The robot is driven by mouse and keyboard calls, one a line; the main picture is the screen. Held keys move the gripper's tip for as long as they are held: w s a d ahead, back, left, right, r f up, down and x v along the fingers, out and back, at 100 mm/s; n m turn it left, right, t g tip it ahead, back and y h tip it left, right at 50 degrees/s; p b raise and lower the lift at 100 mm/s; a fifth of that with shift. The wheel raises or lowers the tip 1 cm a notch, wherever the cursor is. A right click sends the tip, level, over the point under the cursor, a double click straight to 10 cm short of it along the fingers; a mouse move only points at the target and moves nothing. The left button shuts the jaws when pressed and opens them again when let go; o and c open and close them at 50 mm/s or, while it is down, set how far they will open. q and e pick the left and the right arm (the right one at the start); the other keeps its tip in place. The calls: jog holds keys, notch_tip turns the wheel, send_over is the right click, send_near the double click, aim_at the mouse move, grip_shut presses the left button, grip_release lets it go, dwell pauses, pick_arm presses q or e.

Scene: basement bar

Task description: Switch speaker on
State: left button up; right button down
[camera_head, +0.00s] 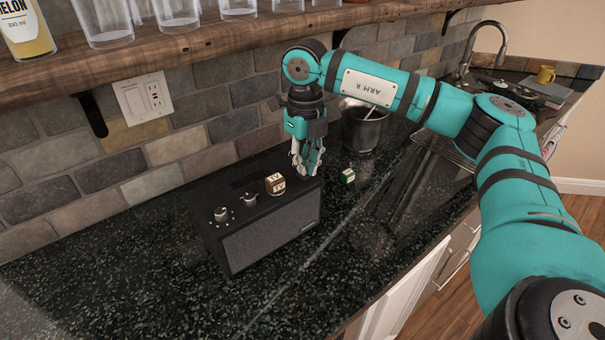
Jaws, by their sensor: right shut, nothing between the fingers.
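The speaker (268,243) is a black box with a grey mesh front, standing on the dark counter below the shelf. Two silver knobs show on its top: a left knob (221,214) and a second knob (250,199). My right gripper (307,170) is shut and empty, pointing down at the right end of the speaker's top. Whether its fingertips touch the speaker I cannot tell, and the fingers hide that part of the top. My left gripper is not in view.
A green block (347,176) and a metal pot (362,128) stand to the right on the counter (130,290). A wooden shelf (150,55) with glasses hangs above. The counter's front left is clear.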

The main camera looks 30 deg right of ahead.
jog(key=shift+s+f+b, duration=0.1)
jog(key=shift+f+b, duration=0.4)
jog(key=shift+f, duration=0.25)
dwell(0.3)
jog(key=shift+r+p, duration=0.65)
jog(key=shift+r, duration=0.15)
jog(key=shift+r+p, duration=1.8)
jog(key=shift+r, duration=0.95)
jog(key=shift+f, duration=0.1)
